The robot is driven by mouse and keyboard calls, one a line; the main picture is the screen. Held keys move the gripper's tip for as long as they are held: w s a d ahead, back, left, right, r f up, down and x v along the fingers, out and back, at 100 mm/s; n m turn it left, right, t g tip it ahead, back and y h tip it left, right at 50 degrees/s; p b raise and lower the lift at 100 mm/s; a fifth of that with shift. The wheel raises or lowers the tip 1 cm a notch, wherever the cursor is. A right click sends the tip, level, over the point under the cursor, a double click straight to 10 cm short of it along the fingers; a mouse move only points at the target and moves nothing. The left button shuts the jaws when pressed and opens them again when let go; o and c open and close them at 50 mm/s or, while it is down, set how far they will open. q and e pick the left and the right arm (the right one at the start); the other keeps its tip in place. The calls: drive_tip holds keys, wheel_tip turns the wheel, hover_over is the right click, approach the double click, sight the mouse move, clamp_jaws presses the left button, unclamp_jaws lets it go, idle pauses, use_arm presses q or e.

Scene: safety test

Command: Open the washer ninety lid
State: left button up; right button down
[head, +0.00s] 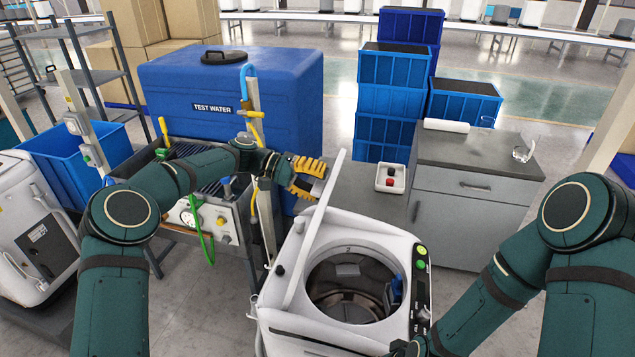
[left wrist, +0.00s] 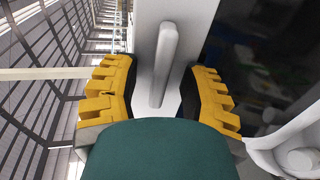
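The white top-loading washer (head: 407,254) stands at the lower middle of the head view. Its lid (head: 312,232) is raised, tilted up along the left side of the opening, and the metal drum (head: 350,290) shows inside. My left gripper (head: 309,178) is at the lid's upper far edge, with yellow fingers apart. In the left wrist view, the open fingers (left wrist: 162,95) lie on either side of a pale bar handle (left wrist: 166,62) on a white panel with dark glass to its right. Contact with the handle cannot be told. My right arm reaches to the bottom edge; its gripper is out of view.
A blue test water tank (head: 235,95) and a hose bench (head: 218,222) stand behind left. Blue crates (head: 387,138) are stacked behind.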

use_arm(q)
drive_tip(key=shift+a, duration=0.1)
drive_tip(key=v, duration=1.1)
drive_tip(key=shift+a, duration=0.4)
